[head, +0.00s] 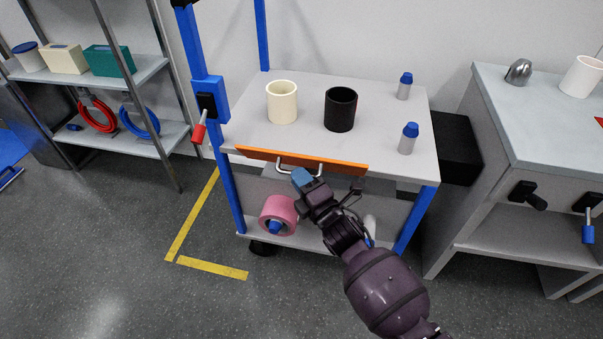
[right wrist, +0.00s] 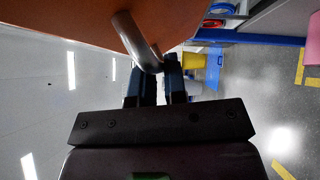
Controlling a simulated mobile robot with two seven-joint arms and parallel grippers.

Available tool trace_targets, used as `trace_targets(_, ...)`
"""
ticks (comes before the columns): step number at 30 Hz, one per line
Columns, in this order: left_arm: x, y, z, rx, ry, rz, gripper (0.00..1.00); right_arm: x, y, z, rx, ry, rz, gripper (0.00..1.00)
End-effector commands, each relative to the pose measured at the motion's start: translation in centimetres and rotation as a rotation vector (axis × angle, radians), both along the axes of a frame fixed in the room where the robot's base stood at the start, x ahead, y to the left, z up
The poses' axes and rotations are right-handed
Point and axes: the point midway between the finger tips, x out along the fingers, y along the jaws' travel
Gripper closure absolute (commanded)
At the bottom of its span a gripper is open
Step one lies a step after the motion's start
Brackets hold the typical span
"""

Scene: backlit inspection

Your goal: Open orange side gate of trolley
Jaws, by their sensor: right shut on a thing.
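The trolley (head: 240,139) has blue posts and a grey top. Its orange side gate (head: 345,166) runs along the near edge of the top, with a silver bar handle (head: 286,166) on its face. The fingers hide part of the handle. My left gripper is in neither view.
A cream cup (head: 282,102), a black cup (head: 340,109) and two blue-capped bottles (head: 408,140) stand on the trolley top. A pink roll (head: 277,215) lies on the lower shelf. A grey bench (head: 540,120) stands close at right. Floor in front is clear.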

Motion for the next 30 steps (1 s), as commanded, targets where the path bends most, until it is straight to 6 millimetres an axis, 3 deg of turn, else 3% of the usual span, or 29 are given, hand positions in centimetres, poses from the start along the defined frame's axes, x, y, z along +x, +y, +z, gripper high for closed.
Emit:
trace_targets(17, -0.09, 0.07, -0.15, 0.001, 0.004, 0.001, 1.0, -0.15, -0.1, -0.88, -0.001, 0.013, -0.003, 1.0)
trace_targets(18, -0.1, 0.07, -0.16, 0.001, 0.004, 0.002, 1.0, -0.14, -0.11, -0.89, -0.001, 0.012, -0.004, 0.84)
trace_targets(22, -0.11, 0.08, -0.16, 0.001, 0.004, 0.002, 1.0, -0.15, -0.08, -0.82, -0.001, 0.011, -0.003, 0.65)
trace_targets(30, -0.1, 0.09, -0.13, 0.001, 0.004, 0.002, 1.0, -0.14, -0.03, -0.62, 0.0, 0.007, -0.001, 0.62)
